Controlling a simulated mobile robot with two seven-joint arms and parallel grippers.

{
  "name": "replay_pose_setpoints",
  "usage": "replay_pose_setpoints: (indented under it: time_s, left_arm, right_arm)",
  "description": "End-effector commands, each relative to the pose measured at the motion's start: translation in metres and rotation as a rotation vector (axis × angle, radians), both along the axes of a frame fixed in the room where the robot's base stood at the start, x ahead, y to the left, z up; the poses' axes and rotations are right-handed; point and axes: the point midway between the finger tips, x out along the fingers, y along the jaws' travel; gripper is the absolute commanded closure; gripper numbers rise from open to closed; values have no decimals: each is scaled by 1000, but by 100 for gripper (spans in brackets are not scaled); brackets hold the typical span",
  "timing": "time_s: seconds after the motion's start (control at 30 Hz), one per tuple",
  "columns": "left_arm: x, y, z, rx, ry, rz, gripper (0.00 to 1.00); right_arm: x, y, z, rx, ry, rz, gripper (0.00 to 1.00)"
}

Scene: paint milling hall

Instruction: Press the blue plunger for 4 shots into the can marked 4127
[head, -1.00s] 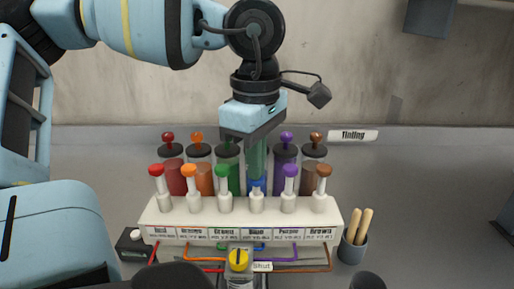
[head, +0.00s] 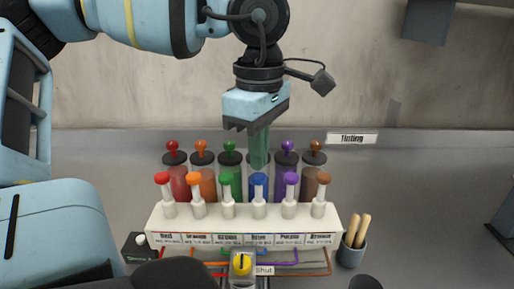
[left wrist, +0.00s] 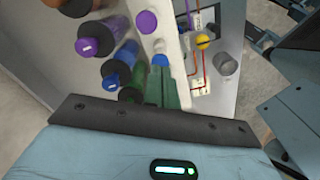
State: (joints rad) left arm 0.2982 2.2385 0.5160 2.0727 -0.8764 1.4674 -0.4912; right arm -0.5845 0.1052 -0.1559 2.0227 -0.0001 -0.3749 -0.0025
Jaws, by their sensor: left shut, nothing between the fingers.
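The blue plunger (head: 258,180) stands raised, level with its neighbours, in the white dispenser block (head: 335,222) above the label Blue. My left gripper (head: 259,164) is shut and empty, its green fingers pointing down just above the blue knob. I cannot tell whether the tips touch it. In the left wrist view the blue plunger (left wrist: 160,60) shows just beyond the fingertips (left wrist: 162,82). A grey round container (left wrist: 225,65) stands in front of the block there; no number is readable on it. No marking 4127 is legible. My right gripper is not in view.
Red (head: 163,179), orange (head: 194,179), green (head: 226,179), purple (head: 290,179) and brown (head: 323,178) plungers flank the blue one. Pigment canisters stand behind. A yellow knob (head: 242,264) beside a Shut label is in front. A cup of sticks (head: 352,252) stands at right.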

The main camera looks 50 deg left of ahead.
Motion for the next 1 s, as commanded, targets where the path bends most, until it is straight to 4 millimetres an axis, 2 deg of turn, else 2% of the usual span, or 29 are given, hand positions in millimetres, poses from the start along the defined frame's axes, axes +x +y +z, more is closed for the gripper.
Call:
replay_pose_setpoints:
  time_s: [0.57,1.0]
  left_arm:
    - [0,0,2,0,0,0,100]
    - [0,0,37,1,-2,0,100]
  right_arm:
    - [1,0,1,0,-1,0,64]
    - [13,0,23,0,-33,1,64]
